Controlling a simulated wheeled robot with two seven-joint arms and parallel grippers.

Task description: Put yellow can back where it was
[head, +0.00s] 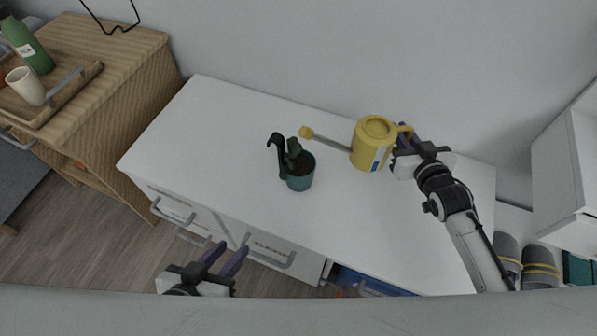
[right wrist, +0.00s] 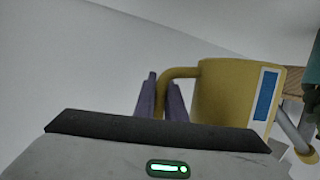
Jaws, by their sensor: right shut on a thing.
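The yellow can (head: 372,147) is a watering can with a long spout ending in a round yellow head, which points left. It is over the right half of the white desk (head: 240,120), upright or nearly so; I cannot tell whether its base touches the top. My right gripper (head: 404,138) is shut on the can's handle, on its right side. In the right wrist view the purple fingers (right wrist: 160,98) are at the handle, beside the can body (right wrist: 222,92) with its blue and white label. My left gripper (head: 224,260) is open and empty in front of the desk.
A teal pot (head: 300,182) with a dark plant stands on the desk, left of the can and near its spout. A wooden cabinet (head: 120,70) with a tray, cup and green bottle is at far left. A white shelf unit (head: 565,165) is at right. The desk's left part is clear.

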